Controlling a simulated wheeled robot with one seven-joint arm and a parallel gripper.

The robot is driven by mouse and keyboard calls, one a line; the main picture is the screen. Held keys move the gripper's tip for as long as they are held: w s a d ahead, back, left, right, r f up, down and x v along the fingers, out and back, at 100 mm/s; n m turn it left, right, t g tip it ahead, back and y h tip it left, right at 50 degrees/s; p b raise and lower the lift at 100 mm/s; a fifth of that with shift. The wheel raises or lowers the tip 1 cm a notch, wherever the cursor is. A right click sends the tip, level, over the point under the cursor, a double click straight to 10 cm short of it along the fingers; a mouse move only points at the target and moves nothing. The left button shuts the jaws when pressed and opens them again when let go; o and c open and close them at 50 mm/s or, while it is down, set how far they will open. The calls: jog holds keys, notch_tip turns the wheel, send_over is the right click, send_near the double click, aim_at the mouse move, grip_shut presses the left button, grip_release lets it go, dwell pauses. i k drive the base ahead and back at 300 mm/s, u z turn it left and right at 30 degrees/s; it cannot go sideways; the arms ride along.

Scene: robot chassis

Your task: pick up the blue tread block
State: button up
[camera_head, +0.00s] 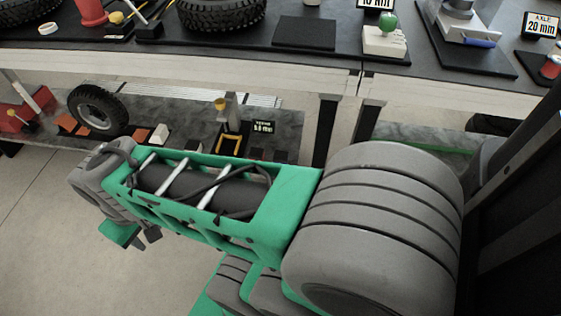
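I cannot make out a blue tread block for certain. The only clear blue is a small blue piece (480,42) at the front of a grey metal fixture on the table top, at the upper right. My arm stretches across the lower middle of the view to the left, over the floor in front of the shelf. My gripper (146,236) hangs at the arm's far end, partly hidden behind the arm. Its dark finger parts show, but their opening and anything between them cannot be made out.
A dark table top (260,48) runs along the back with tyres, a white block with a green knob (386,38) and a black pad (305,33). The lower shelf (285,125) holds a wheel (97,107) and several small blocks. The floor (40,230) is clear at lower left.

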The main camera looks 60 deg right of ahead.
aim_at(279, 156)
jog(key=z, duration=0.05)
jog(key=k, duration=0.2)
jog(key=u, duration=1.3)
jog(key=k, duration=0.75)
jog(key=z, duration=0.45)
